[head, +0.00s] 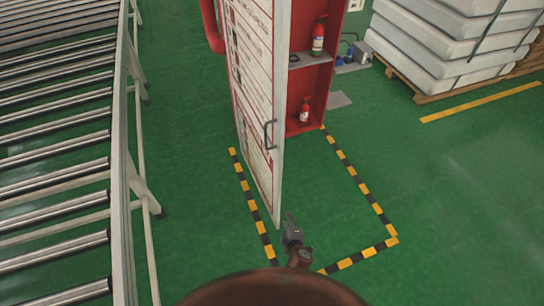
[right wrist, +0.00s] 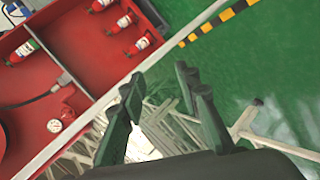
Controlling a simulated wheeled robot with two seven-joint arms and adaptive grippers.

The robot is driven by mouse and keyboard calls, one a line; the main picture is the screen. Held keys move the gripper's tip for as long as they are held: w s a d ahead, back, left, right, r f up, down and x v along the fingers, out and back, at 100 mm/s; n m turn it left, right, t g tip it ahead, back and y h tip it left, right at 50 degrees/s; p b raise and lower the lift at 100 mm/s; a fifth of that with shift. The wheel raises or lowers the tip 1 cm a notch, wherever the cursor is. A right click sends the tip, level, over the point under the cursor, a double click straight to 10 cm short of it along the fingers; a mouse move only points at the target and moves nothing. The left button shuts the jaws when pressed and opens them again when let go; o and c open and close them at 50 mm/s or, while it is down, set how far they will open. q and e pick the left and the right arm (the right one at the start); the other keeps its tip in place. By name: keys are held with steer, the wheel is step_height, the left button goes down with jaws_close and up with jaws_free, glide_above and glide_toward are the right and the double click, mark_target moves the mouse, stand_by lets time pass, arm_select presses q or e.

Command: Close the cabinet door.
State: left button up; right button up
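The cabinet door (head: 252,70) is a tall white panel with red and dark print. It stands open, swung out from the red cabinet (head: 309,92). A dark handle (head: 269,135) is near the door's free edge. My right gripper (head: 291,222) is low in the head view, just right of the door's bottom corner in the picture; I cannot tell whether it touches the door. In the right wrist view its dark fingers (right wrist: 160,105) are apart, with nothing seen gripped between them. The red cabinet interior (right wrist: 82,62) fills that view's left side. My left gripper is out of view.
Fire extinguishers (head: 318,36) stand inside the cabinet. A roller conveyor (head: 60,150) runs along the left. Black-yellow floor tape (head: 362,188) outlines the area before the cabinet. Stacked mattresses (head: 450,40) sit on a pallet at upper right. Green floor at right is clear.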

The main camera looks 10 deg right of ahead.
steer(key=w+a+r+t, duration=0.1)
steer(key=a+r, duration=0.1)
steer(key=r, duration=0.3)
steer(key=w+a+r+n+t, duration=0.1)
steer(key=w+r, duration=0.1)
steer(key=r, duration=0.3)
steer(key=w+a+r+n+t+b, duration=0.1)
steer(key=a+r, duration=0.1)
steer(key=r, duration=0.3)
steer(key=shift+w+a+r+t, duration=0.25)
steer(key=shift+a+r+t, duration=0.05)
steer(key=shift+r, duration=0.1)
steer(key=c, duration=0.3)
steer(key=a+r+t, duration=0.1)
steer(key=r, duration=0.3)
steer(key=r+n+t, duration=0.1)
steer(key=r, duration=0.3)
steer(key=a+r, duration=0.1)
steer(key=r, duration=0.3)
steer(key=shift+w+a+r+n+t+b, duration=0.1)
steer(key=shift+a+r+n+t+b, duration=0.05)
steer(key=shift+a+n+t+b, duration=0.2)
jaws_close()
glide_above(273, 155)
steer(key=s, duration=0.5)
steer(key=shift+w+a+p, duration=0.15)
steer(key=shift+a+p, duration=0.25)
steer(key=shift+p, duration=0.05)
steer(key=shift+d, duration=0.2)
